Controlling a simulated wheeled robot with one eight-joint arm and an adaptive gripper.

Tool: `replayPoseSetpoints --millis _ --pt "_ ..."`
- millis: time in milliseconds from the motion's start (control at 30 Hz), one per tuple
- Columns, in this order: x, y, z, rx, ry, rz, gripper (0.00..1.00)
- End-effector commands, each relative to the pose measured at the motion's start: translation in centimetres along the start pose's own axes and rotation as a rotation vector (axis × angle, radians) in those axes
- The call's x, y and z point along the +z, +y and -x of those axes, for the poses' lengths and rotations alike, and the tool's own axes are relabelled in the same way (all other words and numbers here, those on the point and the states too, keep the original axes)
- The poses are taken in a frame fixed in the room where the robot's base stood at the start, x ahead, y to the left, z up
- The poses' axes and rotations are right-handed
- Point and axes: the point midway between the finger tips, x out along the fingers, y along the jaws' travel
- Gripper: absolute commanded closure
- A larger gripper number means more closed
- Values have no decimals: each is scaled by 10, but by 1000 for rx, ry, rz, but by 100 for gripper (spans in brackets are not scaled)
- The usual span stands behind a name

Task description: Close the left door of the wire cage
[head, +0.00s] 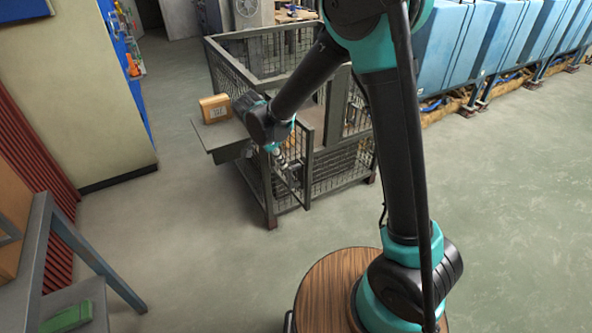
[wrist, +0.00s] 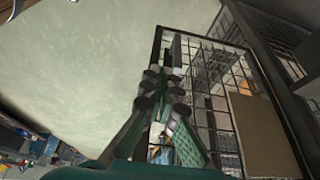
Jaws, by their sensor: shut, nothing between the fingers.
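The wire cage (head: 345,180) stands mid-floor in the head view, a dark frame with mesh walls. Its left door (head: 291,188), a narrow framed mesh panel, stands ajar at the front, angled out from the cage. The door fills the middle right of the wrist view (wrist: 218,92). My gripper (head: 284,162) is at the door's upper part, partly hidden by my arm in the head view. In the wrist view my gripper (wrist: 163,75) is shut and empty, its fingers overlapping the door's edge bar. I cannot tell whether they touch it.
A cardboard box (head: 214,108) sits on a grey shelf (head: 215,142) at the cage's left side. A brown panel (wrist: 255,130) shows behind the mesh. A blue-grey table (head: 60,235) stands at the left. Floor (head: 190,245) in front of the cage is clear.

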Motion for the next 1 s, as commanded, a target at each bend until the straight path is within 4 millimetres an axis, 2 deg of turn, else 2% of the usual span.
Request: replayPoseSetpoints --millis 167,567,800,1000 --pt "0 0 -22 1 0 -4 100" --pt "0 0 -97 0 -1 -2 100" --pt "-30 1 -109 2 -1 -3 100" --pt "-38 0 -112 0 -1 -2 100"
